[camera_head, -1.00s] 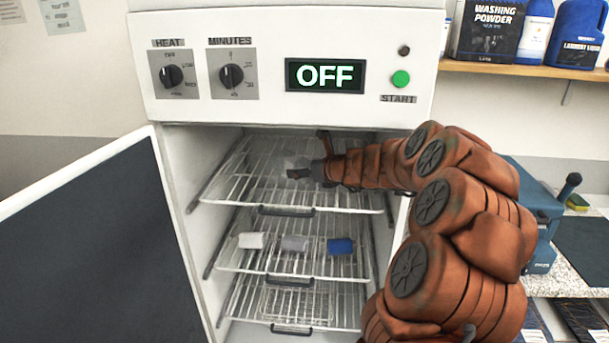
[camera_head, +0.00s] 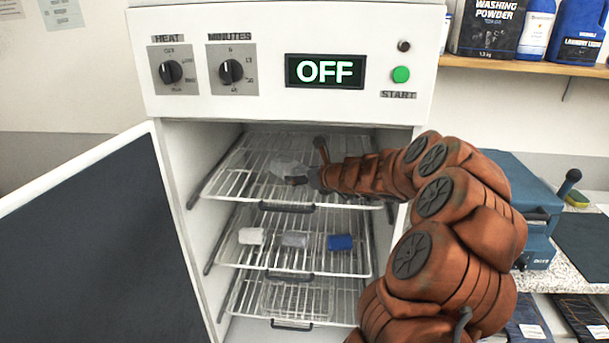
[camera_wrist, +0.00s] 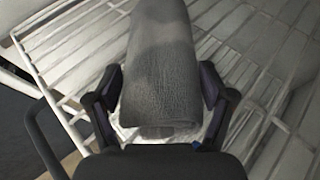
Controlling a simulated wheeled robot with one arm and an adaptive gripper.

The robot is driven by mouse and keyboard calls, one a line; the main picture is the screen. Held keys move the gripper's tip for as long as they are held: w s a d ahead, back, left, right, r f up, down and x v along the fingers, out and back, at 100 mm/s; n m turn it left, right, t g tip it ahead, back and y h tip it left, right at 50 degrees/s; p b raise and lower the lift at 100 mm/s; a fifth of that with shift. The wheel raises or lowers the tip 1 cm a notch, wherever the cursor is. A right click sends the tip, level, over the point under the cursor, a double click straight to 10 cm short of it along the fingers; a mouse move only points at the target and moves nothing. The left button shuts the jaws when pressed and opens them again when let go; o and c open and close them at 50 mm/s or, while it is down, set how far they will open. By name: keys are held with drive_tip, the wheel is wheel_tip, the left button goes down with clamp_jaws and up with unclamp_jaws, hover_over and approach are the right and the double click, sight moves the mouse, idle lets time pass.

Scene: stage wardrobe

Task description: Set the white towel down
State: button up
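My gripper (camera_head: 296,180) is inside the open cabinet, low over the top wire rack (camera_head: 340,193). On the middle rack lie a white roll (camera_head: 251,236), a grey roll (camera_head: 294,240) and a blue roll (camera_head: 340,243).
The cabinet door (camera_head: 90,240) stands open at the left. The display (camera_head: 325,71) reads OFF. The top rack has free room around the towel. A lower rack (camera_head: 240,302) holds a wire basket (camera_head: 295,298). A blue case (camera_head: 535,245) stands right of the cabinet.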

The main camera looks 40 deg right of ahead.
drive_tip(key=o, duration=0.3)
